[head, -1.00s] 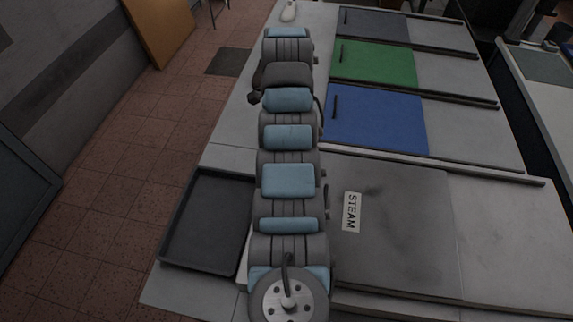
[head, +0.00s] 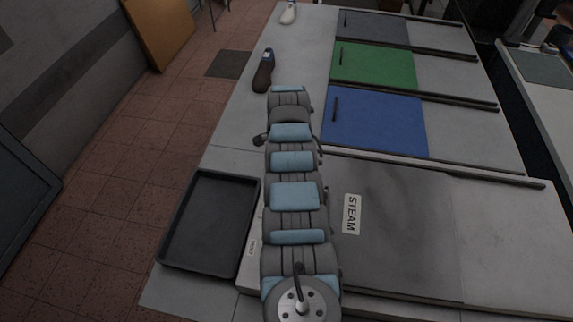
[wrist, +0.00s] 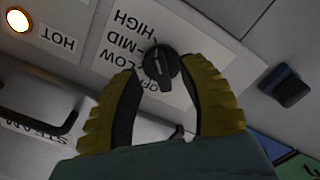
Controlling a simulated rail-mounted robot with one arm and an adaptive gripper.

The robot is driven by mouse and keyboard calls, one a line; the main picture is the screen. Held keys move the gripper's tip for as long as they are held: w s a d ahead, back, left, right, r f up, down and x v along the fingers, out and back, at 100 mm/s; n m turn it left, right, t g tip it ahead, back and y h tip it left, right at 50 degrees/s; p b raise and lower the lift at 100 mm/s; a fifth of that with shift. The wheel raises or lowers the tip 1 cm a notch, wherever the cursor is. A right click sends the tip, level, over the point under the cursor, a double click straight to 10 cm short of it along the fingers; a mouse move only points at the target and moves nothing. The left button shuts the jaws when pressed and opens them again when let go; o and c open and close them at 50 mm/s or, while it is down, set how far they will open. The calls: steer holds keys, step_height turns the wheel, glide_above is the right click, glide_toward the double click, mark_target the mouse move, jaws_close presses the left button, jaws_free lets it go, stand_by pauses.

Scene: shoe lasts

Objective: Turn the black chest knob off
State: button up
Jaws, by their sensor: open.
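The black knob (wrist: 160,63) shows in the wrist view, on a pale panel with a white label (wrist: 198,42) reading OFF, LOW, MID and HIGH. My gripper (wrist: 168,70) has yellow ribbed fingers, spread apart, with the tips on either side of the knob. I cannot tell whether they touch it, or which mark the knob points at. A round lamp (wrist: 18,19) glows beside a HOT label (wrist: 56,38). The grey STEAM chest (head: 400,220) lies right of my arm in the head view, where the knob and gripper are hidden.
A black tray (head: 210,222) sits left of my arm. A dark shoe last (head: 263,72) and a white one (head: 289,14) stand farther back on the bench. Blue (head: 375,121), green (head: 374,65) and grey (head: 373,26) panels lie to the right.

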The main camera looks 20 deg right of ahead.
steer(key=shift+f+b, duration=0.45)
steer(key=shift+f, duration=0.85)
jaws_close()
